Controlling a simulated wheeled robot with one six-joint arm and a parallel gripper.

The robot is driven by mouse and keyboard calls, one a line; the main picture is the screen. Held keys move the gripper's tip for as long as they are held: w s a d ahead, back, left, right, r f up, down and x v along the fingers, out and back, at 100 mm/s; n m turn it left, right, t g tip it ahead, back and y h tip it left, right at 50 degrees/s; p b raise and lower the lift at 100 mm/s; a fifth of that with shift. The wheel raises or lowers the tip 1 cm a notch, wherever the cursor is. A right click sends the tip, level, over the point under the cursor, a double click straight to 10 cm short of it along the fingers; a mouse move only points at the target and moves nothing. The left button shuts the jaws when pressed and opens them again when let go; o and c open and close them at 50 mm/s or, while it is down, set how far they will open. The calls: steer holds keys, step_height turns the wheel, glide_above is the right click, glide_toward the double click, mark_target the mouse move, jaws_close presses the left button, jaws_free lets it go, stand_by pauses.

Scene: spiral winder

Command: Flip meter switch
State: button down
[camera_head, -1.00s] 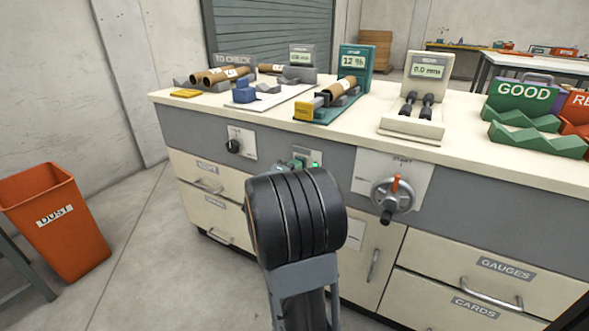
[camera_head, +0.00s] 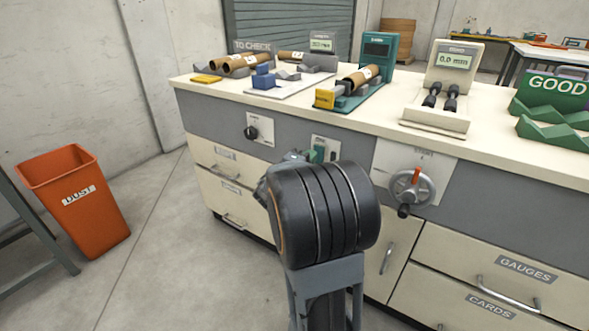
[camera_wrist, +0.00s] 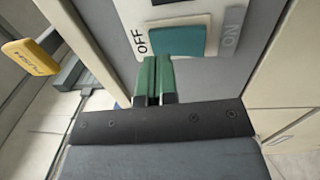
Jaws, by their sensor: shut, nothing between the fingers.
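The teal rocker switch (camera_wrist: 178,38) sits on a light plate between the words OFF and ON in the wrist view. In the head view its plate (camera_head: 332,145) is on the grey front panel, partly behind my arm. My gripper (camera_wrist: 154,68) is shut and empty, its green fingertips at the near edge of the rocker; I cannot tell whether they touch. The teal meter (camera_head: 380,48) stands on the bench above the switch, with a dark, blank screen.
A black knob (camera_head: 251,132) is left of the switch, and a crank wheel (camera_head: 411,187) with a red mark is right of it. The bench top (camera_head: 215,93) overhangs the panel. An orange dust bin (camera_head: 75,205) stands at left on open floor.

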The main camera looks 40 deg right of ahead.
steer(key=r+p+v, duration=0.2)
steer(key=v, duration=0.9)
steer(key=shift+a+r+p, duration=0.2)
steer(key=shift+a+p, duration=0.1)
steer(key=shift+a, duration=0.1)
steer(key=shift+s, duration=0.1)
steer(key=s+a+r+m+g+y+p, duration=0.1)
steer(key=s+a+r+g+y+p, duration=0.1)
steer(key=s+r+y+p, duration=0.5)
steer(key=s+a+r+m+g+y+p, duration=0.1)
steer(key=a+r+m+g+p, duration=0.3)
steer(key=p, duration=0.8)
steer(key=a+r+n+t+y+p, duration=0.2)
steer(key=a+r+t+y+p, duration=0.2)
steer(key=a+r+y+p, duration=0.6)
steer(key=a+r+p, duration=0.4)
steer(key=r+p, duration=0.3)
steer(key=shift+s+a+t+y, duration=0.25)
steer(key=shift+a+t+y, duration=0.05)
steer(key=shift+d, duration=0.1)
